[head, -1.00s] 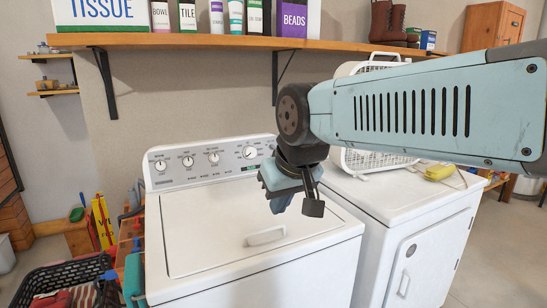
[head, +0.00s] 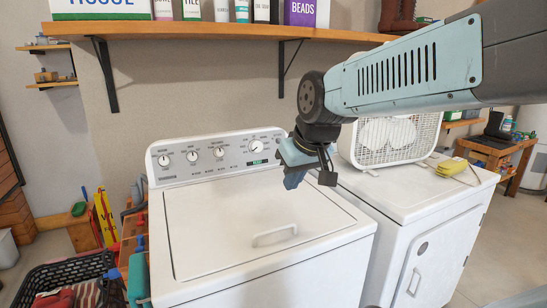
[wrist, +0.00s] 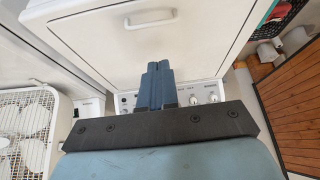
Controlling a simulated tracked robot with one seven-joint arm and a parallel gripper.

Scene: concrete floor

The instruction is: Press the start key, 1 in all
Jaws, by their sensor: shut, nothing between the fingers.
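The white washer's control panel (head: 225,155) runs along the back of its top, with several round dials and a small green display (head: 257,162). The start key is too small to pick out; part of the panel's right end is close to my gripper. My gripper (head: 310,179) is shut and empty, pointing down above the right rear of the washer lid, near the panel's right end. In the wrist view its blue fingers (wrist: 158,84) are together in front of the panel (wrist: 185,96), hiding its middle. Dials (wrist: 212,97) show to their right and small buttons to their left.
A white box fan (head: 395,138) stands on the machine to the right, with a yellow object (head: 452,167) beside it. A wooden shelf (head: 200,32) with bottles hangs above the washer. A black basket (head: 65,275) is at the lower left. The washer lid (head: 255,240) is clear.

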